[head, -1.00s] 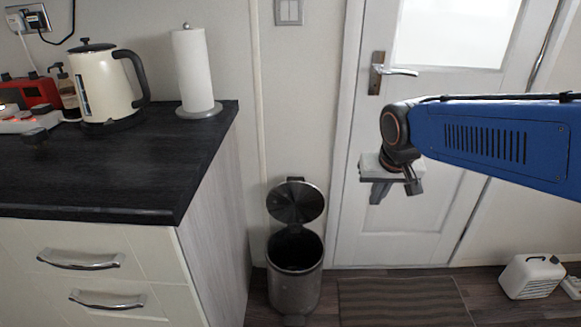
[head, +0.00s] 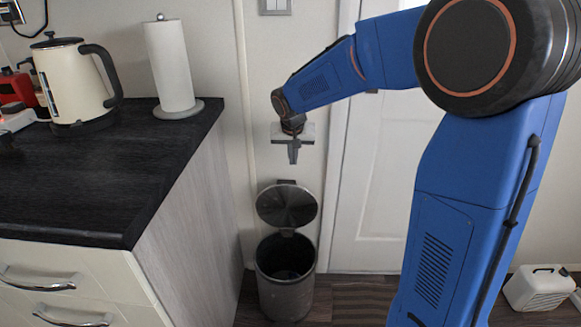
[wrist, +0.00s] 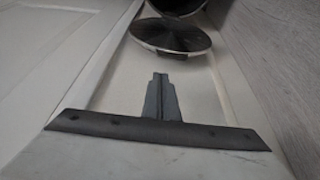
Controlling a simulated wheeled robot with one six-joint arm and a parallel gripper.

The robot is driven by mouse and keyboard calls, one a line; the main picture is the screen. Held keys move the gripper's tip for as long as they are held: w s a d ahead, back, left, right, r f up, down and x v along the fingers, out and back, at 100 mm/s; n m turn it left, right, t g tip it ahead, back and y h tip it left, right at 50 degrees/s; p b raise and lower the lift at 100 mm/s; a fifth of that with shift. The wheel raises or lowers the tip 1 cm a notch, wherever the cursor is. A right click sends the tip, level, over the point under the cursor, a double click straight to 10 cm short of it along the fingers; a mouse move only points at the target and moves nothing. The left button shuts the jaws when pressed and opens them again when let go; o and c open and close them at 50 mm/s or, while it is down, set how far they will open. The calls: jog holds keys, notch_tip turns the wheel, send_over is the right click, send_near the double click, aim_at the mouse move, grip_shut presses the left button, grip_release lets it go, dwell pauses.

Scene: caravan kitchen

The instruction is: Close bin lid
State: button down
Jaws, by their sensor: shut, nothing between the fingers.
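The bin (head: 286,283) is a grey metal cylinder on the floor by the wall, right of the counter. Its round lid (head: 287,206) stands up and tilted back on the hinge, so the dark opening shows. My gripper (head: 293,160) is shut and empty, pointing down above the raised lid and apart from it. In the wrist view the shut fingers (wrist: 159,82) point toward the lid (wrist: 172,36), with part of the dark bin (wrist: 178,5) at the top edge.
The dark counter (head: 110,185) with a cream kettle (head: 77,80) and a paper towel roll (head: 168,65) is left of the bin. A white door (head: 372,190) is behind my arm. A white canister (head: 538,288) stands on the floor at right.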

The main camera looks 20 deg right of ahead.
aim_at(294, 184)
jog(key=x, duration=0.9)
jog(key=shift+f, duration=0.3)
jog(key=shift+s, duration=0.1)
